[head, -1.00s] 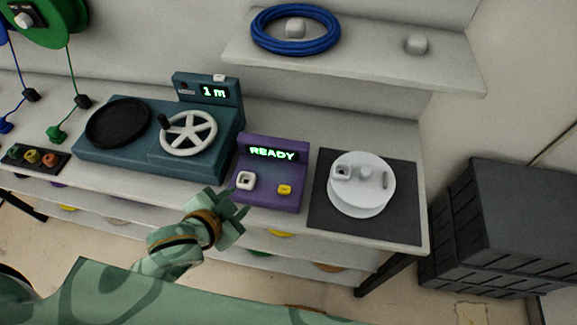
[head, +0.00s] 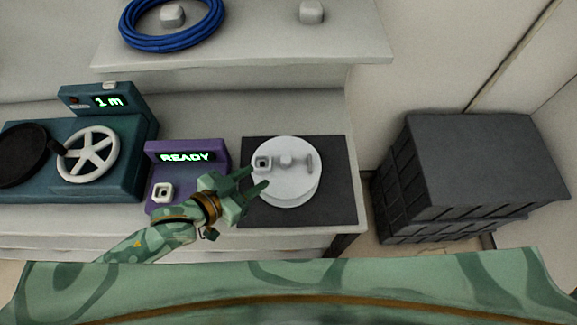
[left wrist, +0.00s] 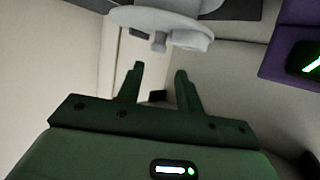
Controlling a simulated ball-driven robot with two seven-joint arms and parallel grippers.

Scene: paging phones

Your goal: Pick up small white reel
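The small white reel (head: 284,184) lies on a dark square mat (head: 336,208) at the right end of the bench. Its top carries a square socket, a middle knob and a small bar. My left gripper (head: 256,180) is at the reel's left edge in the head view, fingers apart and pointing toward it. In the left wrist view the reel (left wrist: 160,22) is at the top, ahead of the fingertips, and nothing is between the open fingers (left wrist: 158,72). I cannot tell whether a finger touches the reel. My right gripper is not in view.
A purple box (head: 187,156) reading READY stands left of the mat. A teal machine with a white handwheel (head: 88,154) stands farther left. A shelf (head: 245,50) with a blue cable coil (head: 133,36) is above. Dark crates (head: 480,165) stand on the floor at right.

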